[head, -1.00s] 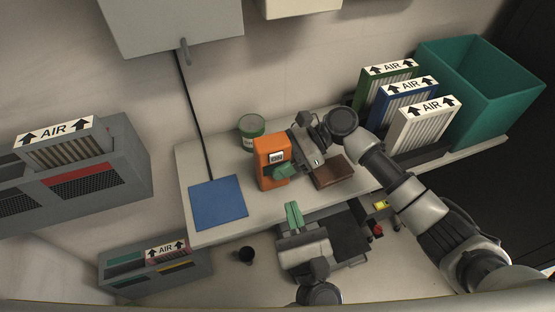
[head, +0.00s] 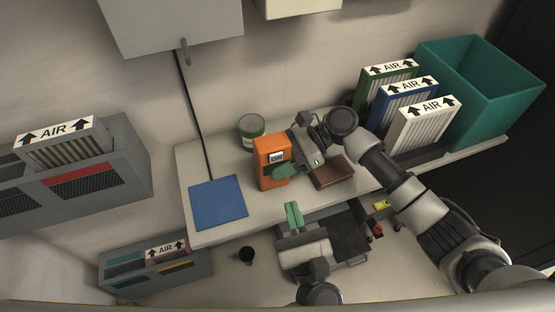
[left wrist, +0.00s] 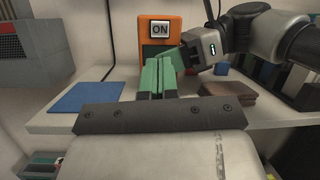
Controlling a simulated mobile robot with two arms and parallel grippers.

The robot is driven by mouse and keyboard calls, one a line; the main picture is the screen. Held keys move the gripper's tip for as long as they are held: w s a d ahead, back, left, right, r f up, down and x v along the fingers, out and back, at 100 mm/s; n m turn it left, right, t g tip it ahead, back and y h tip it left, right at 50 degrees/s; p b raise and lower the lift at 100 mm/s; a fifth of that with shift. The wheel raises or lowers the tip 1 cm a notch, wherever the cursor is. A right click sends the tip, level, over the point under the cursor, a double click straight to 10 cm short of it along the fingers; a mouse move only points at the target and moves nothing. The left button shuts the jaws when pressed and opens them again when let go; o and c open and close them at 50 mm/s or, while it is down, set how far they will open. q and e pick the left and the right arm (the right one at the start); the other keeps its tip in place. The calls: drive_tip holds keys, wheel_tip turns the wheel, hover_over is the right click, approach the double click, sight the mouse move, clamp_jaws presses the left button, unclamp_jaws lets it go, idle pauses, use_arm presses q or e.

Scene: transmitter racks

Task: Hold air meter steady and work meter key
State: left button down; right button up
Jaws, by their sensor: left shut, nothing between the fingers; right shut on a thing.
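The orange air meter (head: 264,147) stands upright on the shelf. Its small white display reads "ON" in the left wrist view (left wrist: 160,28). My right gripper (head: 281,171), with green fingers, is at the lower front of the meter and shut on it; its fingers hide part of the front. My left gripper (head: 293,215) is shut and empty, below and in front of the meter, apart from it. Its green fingers also show in the left wrist view (left wrist: 154,78), pointing towards the meter. I cannot make out a separate meter key.
A blue mat (head: 217,203) lies left of the meter. Air filters (head: 424,125) and a teal bin (head: 480,90) stand at the right. A black cup (head: 246,254) is lower down.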

sight(276, 157)
use_arm(q)
wheel_tip(276, 157, up, 4)
drive_tip(key=s+m+t+h, duration=0.1)
drive_tip(key=s+m+h, duration=0.1)
drive_tip(key=m+h, duration=0.95)
use_arm(e)
drive_tip(key=shift+a, duration=0.1)
use_arm(q)
drive_tip(key=w+a+h, duration=0.2)
drive_tip(key=w, duration=0.6)
drive_tip(key=shift+w, duration=0.2)
drive_tip(key=shift+n, duration=0.25)
idle(0.8)
